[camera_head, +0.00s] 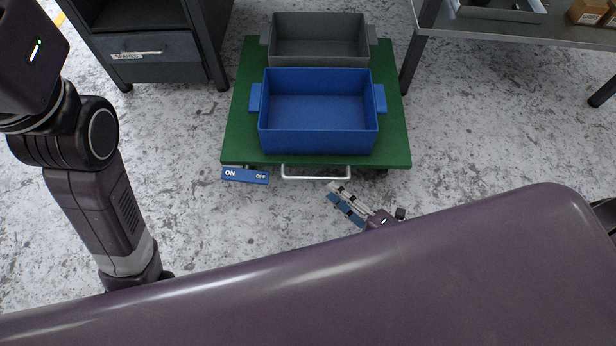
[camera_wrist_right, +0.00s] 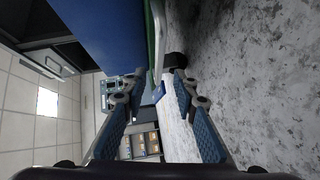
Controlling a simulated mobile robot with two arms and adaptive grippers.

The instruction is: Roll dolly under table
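The green dolly (camera_head: 240,120) stands on the floor, carrying a blue bin (camera_head: 318,140) in front and a grey bin (camera_head: 320,60) behind. Its silver handle (camera_head: 316,178) and a blue ON/OFF pedal (camera_head: 245,175) are on the near edge. A grey table (camera_head: 520,35) stands at the back right, to the right of the dolly. My right gripper (camera_head: 335,192) is near the right end of the handle. In the right wrist view its fingers (camera_wrist_right: 158,85) are spread, with the handle (camera_wrist_right: 158,38) ahead between them; contact is unclear. My left gripper is out of view.
A dark cabinet with a drawer (camera_head: 145,58) stands at the back left, close to the dolly's left side. A tray (camera_head: 500,10) and cardboard boxes (camera_head: 588,10) are on the table. The table's legs (camera_head: 412,65) flank open floor. The grey floor (camera_head: 480,130) right of the dolly is clear.

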